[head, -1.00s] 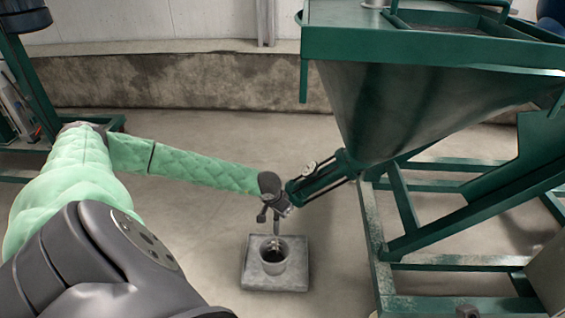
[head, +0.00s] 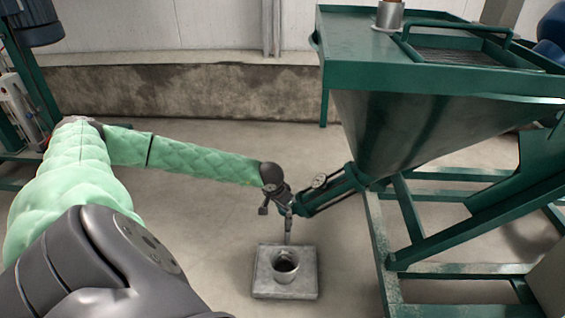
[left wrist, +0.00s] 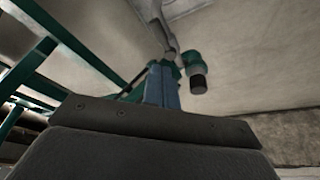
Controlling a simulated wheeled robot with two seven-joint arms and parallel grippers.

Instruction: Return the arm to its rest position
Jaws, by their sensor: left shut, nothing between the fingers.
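My left arm wears a quilted green sleeve and reaches in from the left of the head view. Its dark left gripper (head: 279,195) is beside the lower end of the green outlet pipe (head: 330,188), below the hopper (head: 400,125). I cannot tell in the head view whether they touch. The gripper's bluish fingers show together and empty in the left wrist view (left wrist: 162,88), with a green fitting with a dark end (left wrist: 197,74) close to their right. My right gripper is not in view.
A grey pot (head: 285,267) stands on a square plate (head: 263,289) on the floor below the outlet. The hopper's green frame (head: 405,210) fills the right side. Green equipment (head: 28,85) stands at the far left. The floor between is clear.

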